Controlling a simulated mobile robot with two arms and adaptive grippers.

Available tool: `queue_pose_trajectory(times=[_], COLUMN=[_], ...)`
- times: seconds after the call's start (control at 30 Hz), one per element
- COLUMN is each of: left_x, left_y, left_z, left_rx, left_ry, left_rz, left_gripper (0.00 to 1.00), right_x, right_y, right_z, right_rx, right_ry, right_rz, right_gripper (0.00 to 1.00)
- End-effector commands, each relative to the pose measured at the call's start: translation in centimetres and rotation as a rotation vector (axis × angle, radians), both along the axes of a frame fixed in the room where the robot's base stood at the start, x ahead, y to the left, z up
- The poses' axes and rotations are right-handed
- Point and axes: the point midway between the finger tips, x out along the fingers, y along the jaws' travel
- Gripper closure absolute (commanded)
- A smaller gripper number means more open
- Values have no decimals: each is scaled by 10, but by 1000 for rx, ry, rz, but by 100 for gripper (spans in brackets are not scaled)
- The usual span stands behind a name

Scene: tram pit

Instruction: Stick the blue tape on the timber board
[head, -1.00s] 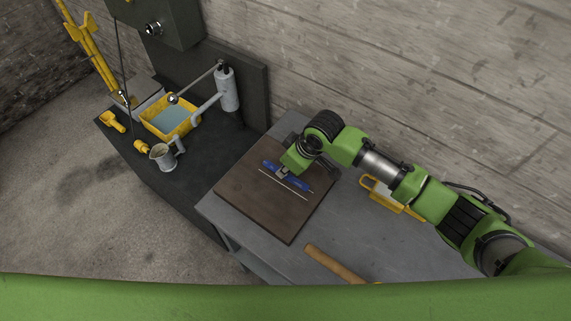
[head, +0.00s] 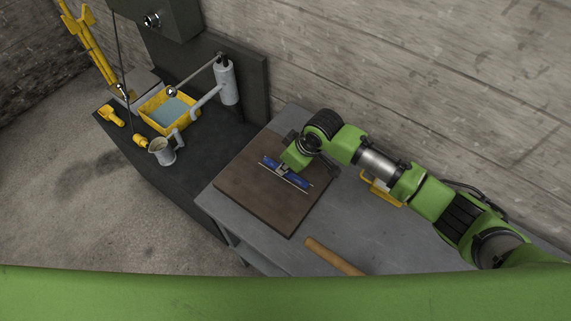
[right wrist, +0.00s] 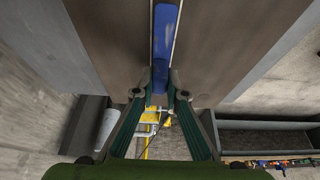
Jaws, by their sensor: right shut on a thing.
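The blue tape (head: 297,179) is a long narrow strip over the brown timber board (head: 240,190), which lies flat on the grey table. A thin pale line runs along the tape's near side, close against it. My right gripper (head: 284,170) is shut on the tape near its middle, low over the board. In the right wrist view the tape (right wrist: 166,45) runs up between the fingertips (right wrist: 160,92), over the board (right wrist: 115,40). I cannot tell whether the tape touches the board. My left gripper is not in view.
A wooden handle (head: 333,256) lies at the table's near edge. A yellow object (head: 382,190) sits behind my right arm. The board's near part is bare.

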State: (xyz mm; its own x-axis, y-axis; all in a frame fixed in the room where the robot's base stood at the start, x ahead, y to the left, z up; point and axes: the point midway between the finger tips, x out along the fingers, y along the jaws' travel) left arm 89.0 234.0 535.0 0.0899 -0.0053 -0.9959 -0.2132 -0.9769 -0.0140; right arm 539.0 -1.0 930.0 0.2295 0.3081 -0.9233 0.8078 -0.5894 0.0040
Motion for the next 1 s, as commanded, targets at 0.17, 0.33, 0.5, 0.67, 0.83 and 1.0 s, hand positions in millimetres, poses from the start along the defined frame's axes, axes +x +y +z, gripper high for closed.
queue_pose_trajectory(times=[0.17, 0.33, 0.5, 0.67, 0.83, 1.0], left_x=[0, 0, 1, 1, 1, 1], left_y=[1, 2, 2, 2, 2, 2], left_z=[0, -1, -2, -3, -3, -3], left_rx=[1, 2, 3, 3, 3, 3], left_ry=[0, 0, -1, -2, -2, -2], left_rz=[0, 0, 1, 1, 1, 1], left_gripper=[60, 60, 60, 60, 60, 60], right_x=[0, 0, 0, 0, 0, 0], right_y=[0, 0, 0, 0, 0, 0], right_z=[0, -3, -5, -7, -7, -6], right_rx=[0, 0, 0, 0, 1, 1], right_ry=[0, 0, 0, 0, -1, -1], right_rz=[0, 0, 0, 0, 0, 0], right_gripper=[100, 100, 100, 100, 100, 100])
